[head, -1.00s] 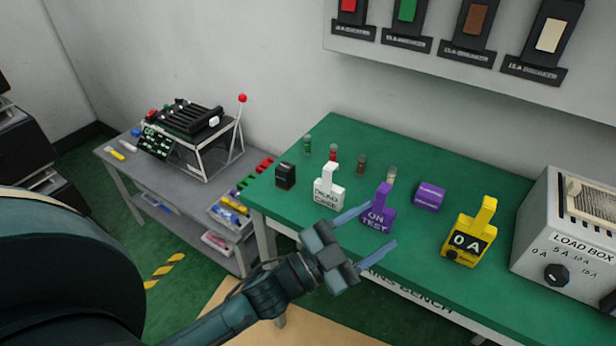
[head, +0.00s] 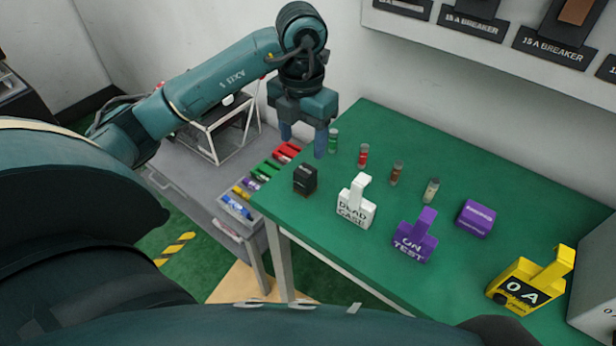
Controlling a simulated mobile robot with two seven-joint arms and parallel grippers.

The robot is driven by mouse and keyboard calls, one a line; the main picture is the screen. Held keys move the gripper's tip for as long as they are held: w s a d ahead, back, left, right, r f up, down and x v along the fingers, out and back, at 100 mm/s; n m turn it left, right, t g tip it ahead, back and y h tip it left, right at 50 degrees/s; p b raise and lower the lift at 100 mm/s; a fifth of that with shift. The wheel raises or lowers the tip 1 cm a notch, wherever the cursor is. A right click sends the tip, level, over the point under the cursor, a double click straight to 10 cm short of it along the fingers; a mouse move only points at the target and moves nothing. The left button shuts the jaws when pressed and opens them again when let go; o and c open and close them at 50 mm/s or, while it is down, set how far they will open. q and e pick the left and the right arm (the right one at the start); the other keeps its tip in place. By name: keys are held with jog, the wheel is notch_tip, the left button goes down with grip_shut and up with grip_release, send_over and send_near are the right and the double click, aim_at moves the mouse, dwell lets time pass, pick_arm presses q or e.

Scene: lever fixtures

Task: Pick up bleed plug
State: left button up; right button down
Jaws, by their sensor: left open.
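My left gripper (head: 304,140) points down with its fingers apart, empty, at the left back of the green bench. It is above and behind a small black block (head: 305,180) in the picture. A purple block (head: 476,218) lies farther right. Both blocks have labels too small to read, so I cannot tell which thing is the bleed plug. Small capped cylinders stand in a row: green (head: 333,141), red (head: 363,156), brown (head: 396,173) and pale (head: 431,190). My right gripper is not in view.
The green bench (head: 400,135) also holds a white "DEAD CASE" tag block (head: 356,206), a purple "ON TEST" one (head: 415,241) and a yellow "0 A" one (head: 528,283). A breaker panel (head: 480,25) hangs above. A grey side table (head: 185,165) with coloured bins stands left.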

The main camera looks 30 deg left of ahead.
aim_at(305, 170)
pick_arm(q)
notch_tip(305, 170, down, 6)
jog(key=shift+s+r, duration=0.1)
jog(key=shift+r, duration=0.1)
jog(key=f, duration=0.3)
jog(key=f+p, duration=0.1)
jog(key=f, duration=0.1)
jog(key=shift+d+f, duration=0.25)
jog(key=shift+f, duration=0.05)
jog(key=c, duration=1.1)
